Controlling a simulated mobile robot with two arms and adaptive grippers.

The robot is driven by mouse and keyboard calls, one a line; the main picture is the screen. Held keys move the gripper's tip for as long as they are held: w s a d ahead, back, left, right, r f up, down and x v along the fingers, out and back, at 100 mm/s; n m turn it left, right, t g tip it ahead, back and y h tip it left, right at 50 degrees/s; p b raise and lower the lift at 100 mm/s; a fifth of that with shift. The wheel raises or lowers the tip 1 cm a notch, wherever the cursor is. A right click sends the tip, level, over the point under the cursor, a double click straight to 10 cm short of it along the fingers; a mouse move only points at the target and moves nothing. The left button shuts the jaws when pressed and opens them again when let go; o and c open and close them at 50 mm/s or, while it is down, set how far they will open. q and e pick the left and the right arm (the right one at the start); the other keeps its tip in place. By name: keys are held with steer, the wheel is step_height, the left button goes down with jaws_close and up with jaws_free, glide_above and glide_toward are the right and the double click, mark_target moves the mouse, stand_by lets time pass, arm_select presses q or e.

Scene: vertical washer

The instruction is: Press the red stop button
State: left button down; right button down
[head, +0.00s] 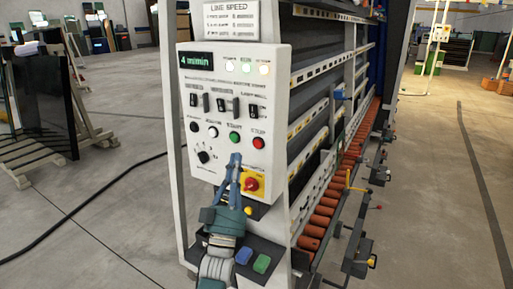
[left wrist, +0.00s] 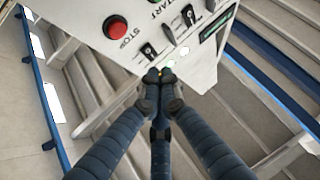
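The red stop button (head: 258,142) is a round button on the lower right of the white control panel (head: 217,165), under its label. It also shows in the left wrist view (left wrist: 116,27), at the upper left, next to the word STOP. My left gripper (head: 235,158) is in front of the panel, its fingertips a little below and left of the stop button and under the green start button (head: 234,138). In the left wrist view its fingertips (left wrist: 158,77) meet with nothing seen between them. The stop button is uncovered in both views. My right gripper is out of view.
A red emergency knob on a yellow plate (head: 251,184) sits just below, right beside my left gripper. Switches and a black dial (head: 204,157) are to the left. The washer's roller rack (head: 325,205) extends behind on the right. Grey floor is open on both sides.

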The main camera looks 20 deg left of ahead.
mark_target(258, 143)
arm_select(q)
steer(key=w+b, duration=0.1)
steer(key=w, duration=0.1)
steer(key=w+d+b, duration=0.1)
steer(key=w+b, duration=0.2)
steer(key=w, duration=0.2)
steer(key=shift+d+b, duration=0.3)
steer(key=shift+d, duration=0.1)
stand_by(1.0)
steer(key=shift+w+d+b, duration=0.1)
steer(key=shift+w+b, duration=0.3)
steer(key=shift+b, duration=0.05)
